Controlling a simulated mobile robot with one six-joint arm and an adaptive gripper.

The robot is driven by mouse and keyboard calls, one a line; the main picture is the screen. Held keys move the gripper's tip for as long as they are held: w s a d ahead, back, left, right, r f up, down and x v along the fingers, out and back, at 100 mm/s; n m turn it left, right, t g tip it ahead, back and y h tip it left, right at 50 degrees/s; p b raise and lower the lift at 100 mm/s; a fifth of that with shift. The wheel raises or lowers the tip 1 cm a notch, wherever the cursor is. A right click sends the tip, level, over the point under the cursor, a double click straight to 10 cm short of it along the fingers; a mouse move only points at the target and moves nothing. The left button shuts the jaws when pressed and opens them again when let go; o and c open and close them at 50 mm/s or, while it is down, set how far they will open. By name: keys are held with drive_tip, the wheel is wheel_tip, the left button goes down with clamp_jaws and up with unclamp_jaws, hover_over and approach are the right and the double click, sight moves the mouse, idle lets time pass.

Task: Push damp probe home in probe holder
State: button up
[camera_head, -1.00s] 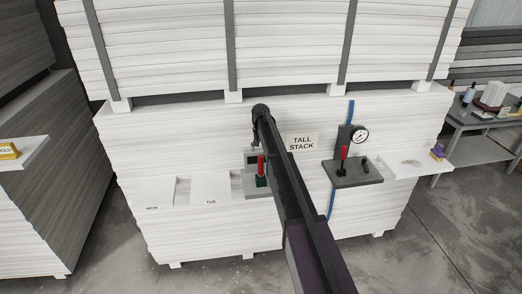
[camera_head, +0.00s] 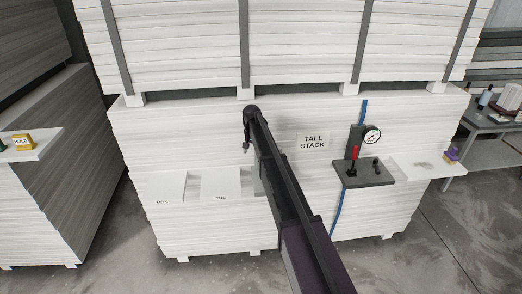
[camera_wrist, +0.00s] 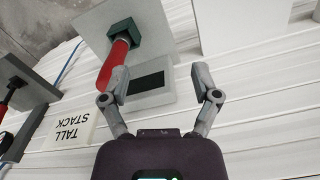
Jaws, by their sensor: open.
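The damp probe shows in the wrist view as a red handle (camera_wrist: 112,66). Its far end meets a dark green probe holder (camera_wrist: 124,32) on a light grey plate (camera_wrist: 155,25); how deep it sits cannot be told. My gripper (camera_wrist: 158,72) is open and empty, with its left finger beside the near end of the red handle. Whether they touch is unclear. In the head view my gripper (camera_head: 246,148) is in front of the white board stack, and my arm hides the probe and holder.
A dark panel (camera_wrist: 147,82) lies beside the probe. The TALL STACK label (camera_head: 313,142) is on the boards. To the right are a dark shelf (camera_head: 361,176) with a red lever (camera_head: 354,156) and a gauge (camera_head: 372,134). MON (camera_head: 164,188) and TUE (camera_head: 221,184) panels stand left.

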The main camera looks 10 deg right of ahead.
drive_tip(key=s+a+f+b, duration=0.1)
drive_tip(key=a, duration=0.4)
drive_tip(key=s+a+f+b, duration=0.1)
drive_tip(key=s+a, duration=0.1)
drive_tip(key=a, duration=0.3)
drive_tip(key=shift+a+f, duration=0.25)
drive_tip(key=shift+a, duration=0.15)
idle(0.4)
drive_tip(key=s+d+f+n+b, duration=0.1)
drive_tip(key=s+d, duration=0.5)
drive_tip(key=s, duration=0.7)
drive_tip(key=s+d+f+n+b, duration=0.1)
drive_tip(key=s+d+f+b, duration=0.3)
drive_tip(key=s, duration=0.9)
drive_tip(key=s+d+f+n+b, duration=0.1)
drive_tip(key=s+d+f+b, duration=0.1)
drive_tip(key=s+d, duration=0.8)
drive_tip(key=s+b, duration=0.1)
drive_tip(key=s, duration=0.1)
drive_tip(key=shift+s+f+n, duration=0.3)
drive_tip(key=shift+s+f, duration=0.1)
drive_tip(key=shift+a, duration=0.1)
drive_tip(key=c, duration=0.3)
